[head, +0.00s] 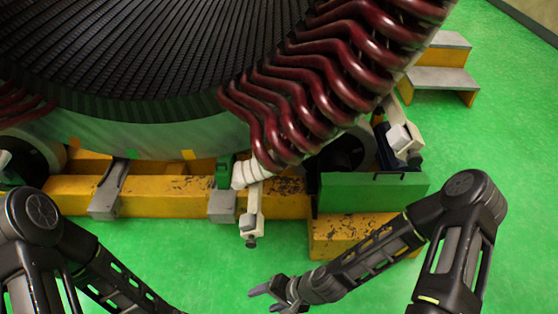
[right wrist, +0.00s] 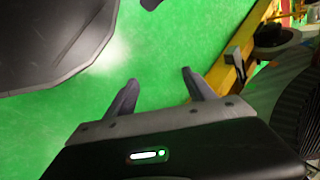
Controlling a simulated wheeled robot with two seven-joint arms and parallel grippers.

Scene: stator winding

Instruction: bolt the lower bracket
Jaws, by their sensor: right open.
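The lower bracket appears to be the cream-coloured bracket (head: 252,212) hanging below the white-wrapped coil end, in front of the yellow beam, at the middle of the head view. A dark bolt-like piece shows at its lower end. My right gripper (head: 268,296) is below the bracket, over the green floor, apart from it. In the right wrist view its two fingers (right wrist: 158,92) are spread with only floor between them. My left arm comes in at the lower left of the head view; its gripper is outside the frame.
The big stator (head: 150,130) with dark red coils (head: 320,80) fills the top. A yellow beam (head: 160,192) carries grey blocks. A green box (head: 370,192) stands right of the bracket. Yellow steps (head: 440,80) stand at the upper right. The green floor in front is clear.

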